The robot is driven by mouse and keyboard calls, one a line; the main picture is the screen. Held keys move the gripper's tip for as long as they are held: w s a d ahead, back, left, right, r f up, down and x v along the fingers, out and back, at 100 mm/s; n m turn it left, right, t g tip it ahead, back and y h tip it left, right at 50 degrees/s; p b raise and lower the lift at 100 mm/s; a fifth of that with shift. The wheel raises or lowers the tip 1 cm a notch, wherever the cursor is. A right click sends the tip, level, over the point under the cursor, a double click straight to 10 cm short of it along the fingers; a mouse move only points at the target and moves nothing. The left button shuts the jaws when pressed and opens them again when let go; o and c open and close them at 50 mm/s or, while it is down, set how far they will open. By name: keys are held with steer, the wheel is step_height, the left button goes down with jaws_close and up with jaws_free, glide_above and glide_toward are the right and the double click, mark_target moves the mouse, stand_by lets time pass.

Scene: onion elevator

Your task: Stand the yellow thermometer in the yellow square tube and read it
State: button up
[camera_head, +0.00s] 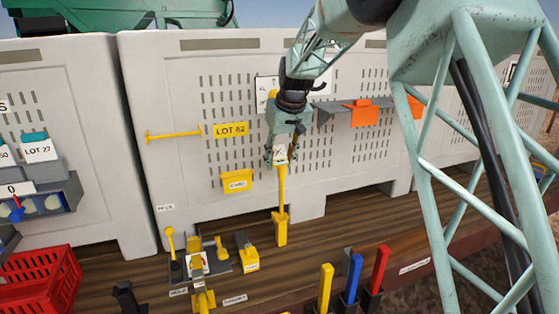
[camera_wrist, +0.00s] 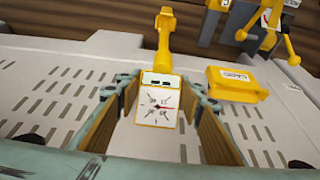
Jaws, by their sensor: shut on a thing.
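My gripper (camera_head: 280,158) hangs in front of the pale bin wall and is shut on the head of the yellow thermometer (camera_head: 281,185). The thermometer is upright, stem down. Its lower end meets the yellow square tube (camera_head: 280,232), which stands on the wooden deck; how deep the stem sits is hidden. In the wrist view the thermometer's white dial (camera_wrist: 157,103) faces the camera between the finger pads of my gripper (camera_wrist: 160,120). A red needle points to the right; the figures are too small to read. The tube shows beyond it (camera_wrist: 165,20).
A yellow box (camera_head: 237,181) and a LOT 82 label (camera_head: 230,130) are on the wall at left. A grey shelf (camera_head: 340,109) with orange pieces is at right. Yellow tools (camera_head: 197,262), upright coloured handles (camera_head: 353,277) and a red crate (camera_head: 40,278) stand in front.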

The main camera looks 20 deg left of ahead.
mark_target(283, 177)
step_height(283, 177, down, 12)
steer(key=b, duration=0.6)
steer(key=shift+f+b, duration=0.25)
steer(key=shift+b, duration=0.15)
stand_by(2.6)
steer(key=shift+f, duration=0.2)
stand_by(0.4)
steer(key=o, duration=1.2)
steer(key=shift+o, duration=0.2)
steer(key=shift+r, duration=0.1)
steer(key=shift+v, duration=5.9)
steer(key=shift+d, duration=0.1)
